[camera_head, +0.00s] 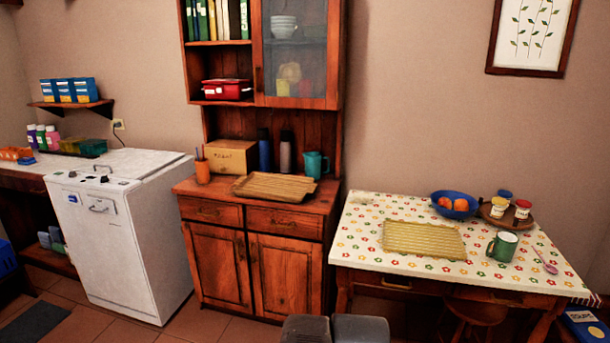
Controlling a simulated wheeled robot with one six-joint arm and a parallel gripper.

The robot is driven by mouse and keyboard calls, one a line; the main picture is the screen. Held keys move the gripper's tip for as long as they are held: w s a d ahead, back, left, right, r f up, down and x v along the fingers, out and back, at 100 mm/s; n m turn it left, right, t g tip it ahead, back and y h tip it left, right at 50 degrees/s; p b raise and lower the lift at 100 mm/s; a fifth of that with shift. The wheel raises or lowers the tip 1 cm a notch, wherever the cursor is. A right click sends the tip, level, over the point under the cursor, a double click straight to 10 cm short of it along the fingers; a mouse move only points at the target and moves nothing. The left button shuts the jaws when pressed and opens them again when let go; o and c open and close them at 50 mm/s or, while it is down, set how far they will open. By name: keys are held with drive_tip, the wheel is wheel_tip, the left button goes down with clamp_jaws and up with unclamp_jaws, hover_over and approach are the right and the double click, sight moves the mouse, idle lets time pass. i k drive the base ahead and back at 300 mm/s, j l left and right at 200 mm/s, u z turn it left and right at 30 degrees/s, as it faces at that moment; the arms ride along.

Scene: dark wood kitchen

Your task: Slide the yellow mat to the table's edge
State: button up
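The yellow mat (424,239) lies flat on the table (375,212), which has a white cloth with coloured flowers. The mat is striped and roughly rectangular. Its near side is close to the table's front edge, with a narrow strip of cloth between them. Nothing lies on the mat. A green mug (503,246) stands just right of it.
Behind the mat are a blue bowl (455,205) with orange fruit and a round wooden tray (509,218) with jars. A pink spoon (545,261) lies right of the mug. A stool (475,312) is under the table. A wooden cabinet (252,228) stands to the left.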

sight(438, 241)
drive_tip(key=u, duration=0.1)
drive_tip(key=i+l+z, duration=0.35)
drive_tip(key=i, duration=0.55)
drive_tip(key=i+z, duration=0.3)
drive_tip(key=i, duration=0.65)
